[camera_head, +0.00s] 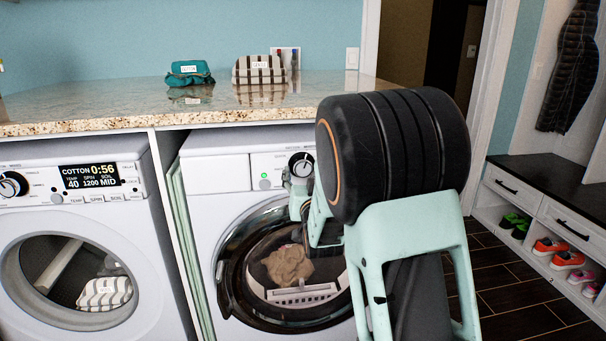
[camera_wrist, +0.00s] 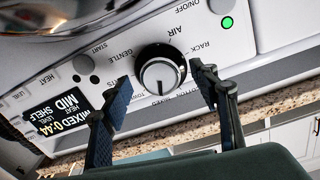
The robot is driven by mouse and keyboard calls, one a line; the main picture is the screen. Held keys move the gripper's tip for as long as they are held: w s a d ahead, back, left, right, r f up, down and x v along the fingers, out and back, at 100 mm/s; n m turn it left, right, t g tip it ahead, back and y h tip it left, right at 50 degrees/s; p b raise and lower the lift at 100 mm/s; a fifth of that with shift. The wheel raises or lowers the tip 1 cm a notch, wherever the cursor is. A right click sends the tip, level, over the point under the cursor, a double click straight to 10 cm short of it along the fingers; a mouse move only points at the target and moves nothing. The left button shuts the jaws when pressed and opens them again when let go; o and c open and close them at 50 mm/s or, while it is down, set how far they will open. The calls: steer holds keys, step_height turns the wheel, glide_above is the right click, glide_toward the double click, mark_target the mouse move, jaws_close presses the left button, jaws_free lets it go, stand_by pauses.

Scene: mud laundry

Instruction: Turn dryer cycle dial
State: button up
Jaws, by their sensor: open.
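The fingers appear apart from the dial; the depth gap is hard to judge. In the head view my arm hides the right part of the dryer (camera_head: 215,200) and its display. The wrist view shows the display (camera_wrist: 57,112) reading "MIXED 0:44".
A washer (camera_head: 80,230) with its own dial stands left of the dryer. A granite counter (camera_head: 110,108) runs above both and bears a teal pouch (camera_head: 189,73) and a striped pouch (camera_head: 258,69). A shoe bench (camera_head: 545,205) stands at right. Dark floor shows between.

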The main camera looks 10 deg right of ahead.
steer(key=shift+w, duration=1.25)
steer(key=shift+c, duration=0.3)
steer(key=c, duration=1.1)
steer(key=shift+f+n+b, duration=0.1)
steer(key=shift+n+b, duration=0.2)
steer(key=shift+b, duration=0.05)
steer(key=shift+d+f+n+b, duration=0.1)
steer(key=shift+n+b, duration=1.1)
steer(key=shift+b, duration=0.05)
steer(key=n+b, duration=0.3)
steer(key=n, duration=0.1)
steer(key=shift+d+n, duration=0.1)
steer(key=shift+n, duration=0.3)
steer(key=shift+r, duration=0.2)
